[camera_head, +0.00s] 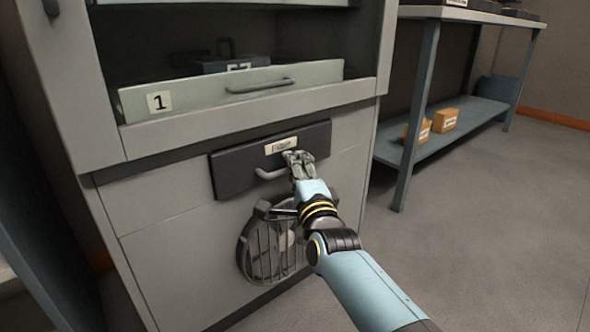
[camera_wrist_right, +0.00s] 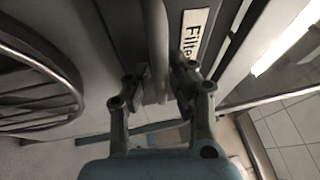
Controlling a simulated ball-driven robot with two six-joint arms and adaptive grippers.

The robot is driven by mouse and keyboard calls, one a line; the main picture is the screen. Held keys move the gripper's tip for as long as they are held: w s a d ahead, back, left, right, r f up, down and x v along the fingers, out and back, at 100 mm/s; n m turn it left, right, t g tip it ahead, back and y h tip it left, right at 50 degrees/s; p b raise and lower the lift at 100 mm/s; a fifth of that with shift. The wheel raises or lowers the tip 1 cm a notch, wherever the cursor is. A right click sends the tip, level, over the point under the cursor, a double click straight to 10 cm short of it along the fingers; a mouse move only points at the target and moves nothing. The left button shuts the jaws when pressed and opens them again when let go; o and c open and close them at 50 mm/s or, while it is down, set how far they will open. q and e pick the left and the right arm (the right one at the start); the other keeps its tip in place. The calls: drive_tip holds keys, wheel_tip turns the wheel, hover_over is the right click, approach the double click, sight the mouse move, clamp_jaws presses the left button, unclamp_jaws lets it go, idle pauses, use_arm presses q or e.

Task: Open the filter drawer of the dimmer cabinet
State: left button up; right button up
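The filter drawer (camera_head: 232,172) is a dark panel low on the grey dimmer cabinet (camera_head: 155,255), with a pale label and a light grey bar handle (camera_head: 268,174). It looks shut or nearly so. My right gripper (camera_head: 297,160) is at the right part of the handle, hiding that end. In the right wrist view, the fingers of the right gripper (camera_wrist_right: 160,82) are apart, with the grey handle (camera_wrist_right: 156,60) running between them; I see no clear contact. The label (camera_wrist_right: 195,35) reads "Filte…", cut off by a finger. My left gripper is not in view.
A round fan grille (camera_head: 268,250) sits just below the drawer, behind my right wrist. Above is a pale green drawer (camera_head: 210,94) marked 1. A blue shelf unit (camera_head: 425,100) with orange boxes (camera_head: 444,120) stands at right. The floor (camera_head: 480,240) on the right is clear.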

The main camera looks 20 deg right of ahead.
clamp_jaws()
drive_tip(key=shift+s, duration=0.1)
idle(0.4)
